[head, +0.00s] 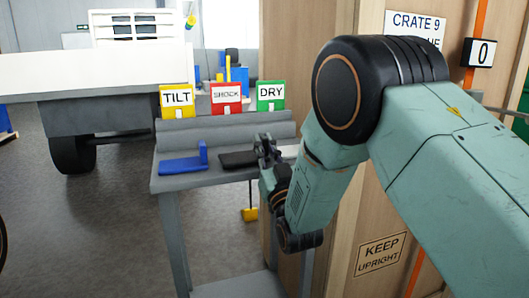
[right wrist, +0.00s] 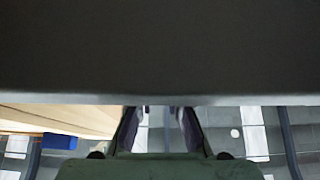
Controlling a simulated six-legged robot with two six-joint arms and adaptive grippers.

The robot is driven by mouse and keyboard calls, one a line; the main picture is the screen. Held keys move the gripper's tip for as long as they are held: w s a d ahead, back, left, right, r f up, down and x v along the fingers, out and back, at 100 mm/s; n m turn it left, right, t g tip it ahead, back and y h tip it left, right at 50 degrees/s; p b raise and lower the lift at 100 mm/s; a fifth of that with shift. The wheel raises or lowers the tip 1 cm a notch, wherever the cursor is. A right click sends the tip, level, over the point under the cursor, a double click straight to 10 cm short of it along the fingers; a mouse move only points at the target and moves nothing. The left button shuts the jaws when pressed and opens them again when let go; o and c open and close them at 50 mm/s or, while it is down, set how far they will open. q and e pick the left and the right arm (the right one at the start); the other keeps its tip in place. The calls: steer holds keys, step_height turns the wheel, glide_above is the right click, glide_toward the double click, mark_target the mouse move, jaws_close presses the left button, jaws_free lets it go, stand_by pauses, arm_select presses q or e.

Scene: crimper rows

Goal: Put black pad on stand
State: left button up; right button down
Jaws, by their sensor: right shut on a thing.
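The black pad (head: 238,159) is a flat dark piece at the grey bench top, right of a blue L-shaped piece (head: 185,163) with a low upright at its right end. I cannot tell whether the blue piece is the stand. My right gripper (head: 265,150) is at the pad's right end and shut on it. I cannot tell whether the pad touches the bench. In the right wrist view, a dark surface fills the upper half and hides the tips of my right gripper's fingers. My left gripper is not in view.
The bench (head: 168,184) has a raised back ledge with yellow TILT (head: 176,100), red SHOCK (head: 226,98) and green DRY (head: 271,96) signs. A wooden crate (head: 375,262) stands close on the right. A white vehicle (head: 90,75) is behind left. Open floor (head: 90,230) lies left of the bench.

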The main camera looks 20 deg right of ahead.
steer(key=shift+d+f, duration=0.1)
steer(key=shift+f, duration=0.25)
steer(key=shift+f, duration=0.1)
steer(key=c, duration=1.4)
jaws_free()
steer(key=shift+o, duration=0.2)
